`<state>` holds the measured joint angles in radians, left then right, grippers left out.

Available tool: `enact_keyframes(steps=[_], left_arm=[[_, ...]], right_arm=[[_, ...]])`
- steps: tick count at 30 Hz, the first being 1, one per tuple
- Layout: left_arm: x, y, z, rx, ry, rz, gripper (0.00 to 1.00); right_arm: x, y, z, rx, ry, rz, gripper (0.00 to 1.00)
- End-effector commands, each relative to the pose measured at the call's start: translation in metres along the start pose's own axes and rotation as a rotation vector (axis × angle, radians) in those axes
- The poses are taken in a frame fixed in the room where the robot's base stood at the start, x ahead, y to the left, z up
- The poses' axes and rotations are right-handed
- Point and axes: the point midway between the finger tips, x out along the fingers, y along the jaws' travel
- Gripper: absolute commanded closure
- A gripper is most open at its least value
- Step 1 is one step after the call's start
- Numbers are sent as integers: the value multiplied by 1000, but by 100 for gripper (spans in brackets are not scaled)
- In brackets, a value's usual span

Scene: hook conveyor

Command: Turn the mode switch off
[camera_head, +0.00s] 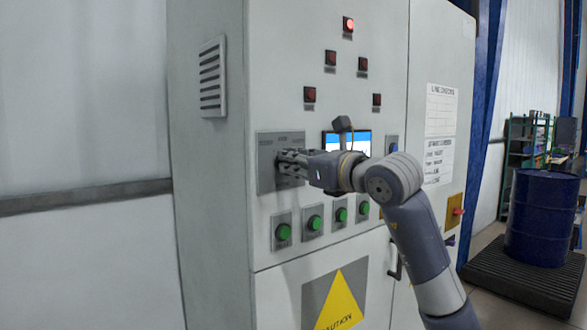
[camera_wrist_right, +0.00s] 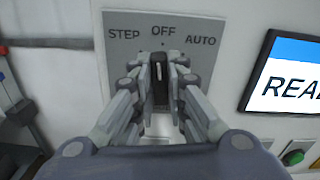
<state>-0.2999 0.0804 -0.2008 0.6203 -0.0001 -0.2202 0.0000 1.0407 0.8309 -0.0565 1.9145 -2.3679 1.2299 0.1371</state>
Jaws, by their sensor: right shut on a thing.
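The mode switch (camera_wrist_right: 159,72) is a dark knob with a light mark on a grey plate (camera_wrist_right: 118,22) labelled STEP, OFF and AUTO. In the right wrist view its knob stands upright, below the word OFF. My right gripper (camera_wrist_right: 160,78) is shut on the knob, with one finger on each side. In the head view the right gripper (camera_head: 284,161) is at the grey plate (camera_head: 266,150) on the cabinet front and hides the knob. My left gripper is not in view.
The cabinet (camera_head: 290,80) has several red lamps above and green buttons (camera_head: 283,232) below the plate. A screen (camera_wrist_right: 290,75) is right of the plate. A blue drum (camera_head: 541,220) stands on a black pallet at the right.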

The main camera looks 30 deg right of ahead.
Motion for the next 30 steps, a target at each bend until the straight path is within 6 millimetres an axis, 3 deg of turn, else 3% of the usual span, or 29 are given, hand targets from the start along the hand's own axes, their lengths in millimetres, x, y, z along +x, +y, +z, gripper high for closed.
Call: enact_keyframes(steps=[10, 25, 26, 27, 30], left_arm=[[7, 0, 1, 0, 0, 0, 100], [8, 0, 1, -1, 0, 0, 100], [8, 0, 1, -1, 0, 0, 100], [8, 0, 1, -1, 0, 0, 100], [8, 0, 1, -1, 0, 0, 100]], right_arm=[[0, -1, 0, 126, -1, 0, 100], [0, -1, 1, 143, -1, -1, 100], [0, -1, 1, 143, -1, -1, 80], [0, -1, 1, 142, -1, -1, 71], [0, -1, 1, 142, -1, -1, 67]])
